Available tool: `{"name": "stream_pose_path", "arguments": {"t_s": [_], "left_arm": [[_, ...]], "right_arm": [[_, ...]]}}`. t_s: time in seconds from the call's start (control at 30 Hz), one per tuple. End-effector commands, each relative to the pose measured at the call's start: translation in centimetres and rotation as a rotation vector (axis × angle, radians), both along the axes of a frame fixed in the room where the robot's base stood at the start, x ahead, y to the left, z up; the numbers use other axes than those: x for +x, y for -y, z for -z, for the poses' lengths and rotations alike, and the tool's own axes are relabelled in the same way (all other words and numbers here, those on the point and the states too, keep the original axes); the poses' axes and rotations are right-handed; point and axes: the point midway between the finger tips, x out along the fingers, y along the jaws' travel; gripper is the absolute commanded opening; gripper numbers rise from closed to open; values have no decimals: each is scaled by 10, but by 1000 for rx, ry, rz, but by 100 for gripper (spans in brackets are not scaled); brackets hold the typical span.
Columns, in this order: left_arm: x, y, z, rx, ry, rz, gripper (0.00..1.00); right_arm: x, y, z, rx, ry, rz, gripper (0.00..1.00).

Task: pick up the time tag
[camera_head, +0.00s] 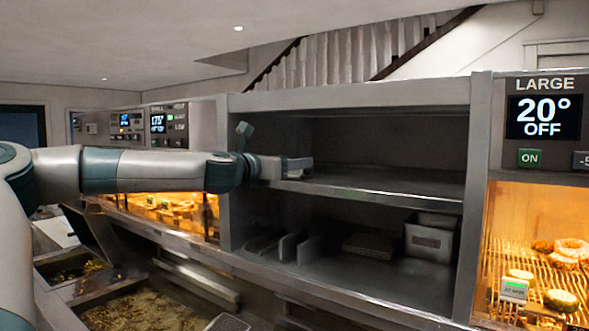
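My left arm reaches in from the left, and its gripper (298,168) is at the front of the upper shelf (375,188) of the grey cabinet. The fingers are small and seen from the side, so I cannot tell whether they are open or shut, or whether they hold anything. A small pale tag with a green strip (514,290), which looks like a time tag, stands in the lit warming bay at the right, well apart from my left gripper. My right gripper is not in view.
The upper shelf looks empty beyond my gripper. The lower shelf holds a grey bin (431,236), a flat stack (370,245) and upright dividers (290,247). Fryer vats (143,310) lie at lower left. Baked food (568,252) sits on the right bay's wire rack.

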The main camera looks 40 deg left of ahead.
Motion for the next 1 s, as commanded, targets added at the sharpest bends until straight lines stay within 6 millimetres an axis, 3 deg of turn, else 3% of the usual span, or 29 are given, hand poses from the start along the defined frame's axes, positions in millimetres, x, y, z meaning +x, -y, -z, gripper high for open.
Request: {"name": "stream_pose_path", "arguments": {"t_s": [0.4, 0.6, 1.0], "left_arm": [[0, 0, 0, 0, 0, 0, 59], [0, 0, 0, 0, 0, 0, 16], [0, 0, -2, 1, 0, 0, 15]], "right_arm": [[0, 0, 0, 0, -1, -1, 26], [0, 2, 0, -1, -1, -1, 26], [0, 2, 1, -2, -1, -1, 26]]}}
